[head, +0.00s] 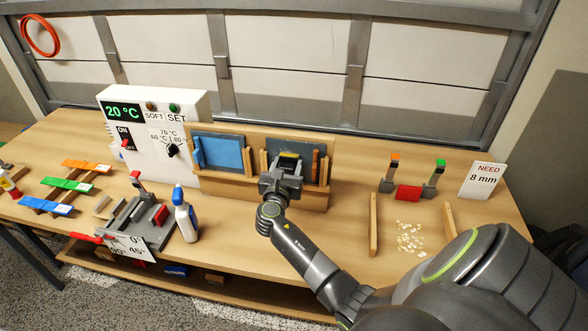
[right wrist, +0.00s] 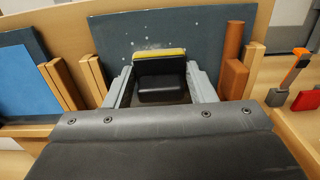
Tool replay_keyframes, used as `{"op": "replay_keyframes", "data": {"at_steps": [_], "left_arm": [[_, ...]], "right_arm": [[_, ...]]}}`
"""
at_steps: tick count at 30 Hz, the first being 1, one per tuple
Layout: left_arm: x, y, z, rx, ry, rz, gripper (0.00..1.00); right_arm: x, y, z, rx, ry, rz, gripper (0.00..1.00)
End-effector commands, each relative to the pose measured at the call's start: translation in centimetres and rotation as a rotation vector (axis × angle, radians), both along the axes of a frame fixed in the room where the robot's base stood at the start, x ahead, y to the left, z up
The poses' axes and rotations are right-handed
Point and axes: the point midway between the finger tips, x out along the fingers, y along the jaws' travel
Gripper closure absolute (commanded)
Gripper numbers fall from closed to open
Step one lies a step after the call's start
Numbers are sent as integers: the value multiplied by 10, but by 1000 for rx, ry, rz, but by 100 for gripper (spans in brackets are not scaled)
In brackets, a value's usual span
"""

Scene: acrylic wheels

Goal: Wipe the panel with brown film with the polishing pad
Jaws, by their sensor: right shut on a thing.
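The polishing pad (right wrist: 160,87) has a black body and a yellow edge. My right gripper (head: 287,170) is shut on it, with a grey finger on each side in the right wrist view (right wrist: 160,88). The yellow edge faces the dark slate right panel (right wrist: 195,45), and I cannot tell whether it touches. That panel (head: 319,163) leans upright in the wooden rack and shows several pale specks above the pad. I make out no clear brown film on it; the gripper hides its lower part. The left panel (head: 221,152) carries a blue sheet. My left gripper is out of view.
The wooden rack (head: 262,195) has upright posts beside both panels. An orange-brown piece (right wrist: 234,75) stands at the right panel's right side. A white control box (head: 150,120), a spray bottle (head: 185,215) and a grey angle jig (head: 135,222) are left. Pale chips (head: 410,238) lie at right.

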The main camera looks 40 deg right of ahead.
Motion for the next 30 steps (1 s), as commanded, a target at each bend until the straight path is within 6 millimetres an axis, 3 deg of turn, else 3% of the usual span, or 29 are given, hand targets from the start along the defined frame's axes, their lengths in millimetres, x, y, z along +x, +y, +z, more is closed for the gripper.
{"op": "replay_keyframes", "data": {"at_steps": [17, 30], "left_arm": [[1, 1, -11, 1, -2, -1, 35], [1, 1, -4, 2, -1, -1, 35]], "right_arm": [[28, 26, 1, 0, -3, 6, 68], [20, 38, 3, 5, -4, 11, 68]]}}
